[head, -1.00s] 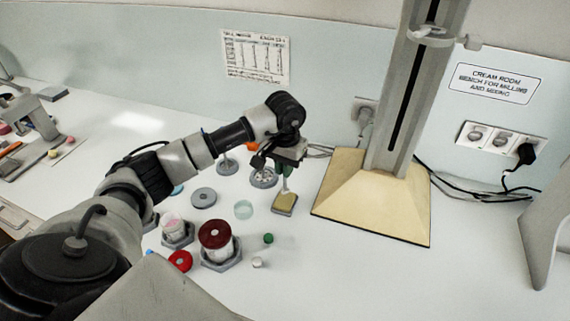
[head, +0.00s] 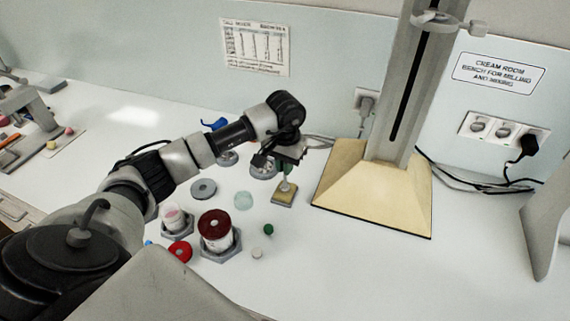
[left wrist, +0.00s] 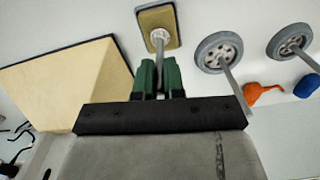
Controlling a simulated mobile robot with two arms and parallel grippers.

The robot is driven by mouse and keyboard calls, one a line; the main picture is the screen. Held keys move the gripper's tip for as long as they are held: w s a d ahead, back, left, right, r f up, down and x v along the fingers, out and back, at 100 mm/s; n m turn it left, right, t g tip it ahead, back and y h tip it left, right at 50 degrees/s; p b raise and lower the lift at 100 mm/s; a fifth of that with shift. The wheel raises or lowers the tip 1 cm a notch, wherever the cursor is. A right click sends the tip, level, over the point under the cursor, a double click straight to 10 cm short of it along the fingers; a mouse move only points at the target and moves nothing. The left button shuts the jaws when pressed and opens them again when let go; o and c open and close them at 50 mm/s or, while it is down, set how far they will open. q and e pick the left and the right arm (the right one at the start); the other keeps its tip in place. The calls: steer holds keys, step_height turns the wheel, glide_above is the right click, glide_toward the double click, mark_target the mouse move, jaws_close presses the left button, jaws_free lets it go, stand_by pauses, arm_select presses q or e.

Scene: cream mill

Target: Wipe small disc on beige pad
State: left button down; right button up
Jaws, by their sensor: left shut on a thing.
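My left gripper (left wrist: 160,78) is shut on the thin shaft of the small disc (left wrist: 158,36); its green fingers point down at the bench. The small disc is at the lower end of the shaft, in front of the beige pad (left wrist: 165,14) in the left wrist view, at its face; whether it touches is hard to tell. In the head view the left gripper (head: 286,170) is above the beige pad (head: 279,198), which lies in a grey frame on the bench. The small disc (head: 286,188) is partly hidden there. My right gripper is not in view.
A beige stand base (head: 372,190) with a tall column is close right of the pad. Two larger grey discs on shafts (left wrist: 216,52) (left wrist: 290,42) stand nearby.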

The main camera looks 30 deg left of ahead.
arm_select(q)
steer(key=shift+f+b, duration=0.4)
stand_by(0.4)
steer(key=shift+s, duration=0.2)
steer(key=shift+s+d, duration=0.15)
steer(key=shift+s, duration=0.3)
steer(key=shift+w, duration=0.15)
steer(key=shift+w+a+b, duration=0.15)
steer(key=shift+w+b, duration=0.35)
steer(key=shift+w, duration=0.05)
steer(key=shift+w+a+b, duration=0.15)
steer(key=shift+w+b, duration=0.3)
steer(key=shift+w, duration=0.05)
steer(key=shift+s, duration=0.2)
steer(key=shift+s+d, duration=0.15)
steer(key=shift+s, duration=0.35)
steer(key=shift+s+d, duration=0.15)
steer(key=shift+s, duration=0.35)
steer(key=shift+w, duration=0.15)
steer(key=shift+w+a+b, duration=0.15)
steer(key=shift+w+b, duration=0.15)
steer(key=shift+w, duration=0.25)
steer(key=shift+w+a+b, duration=0.15)
steer(key=shift+w+b, duration=0.15)
steer(key=shift+w, duration=0.2)
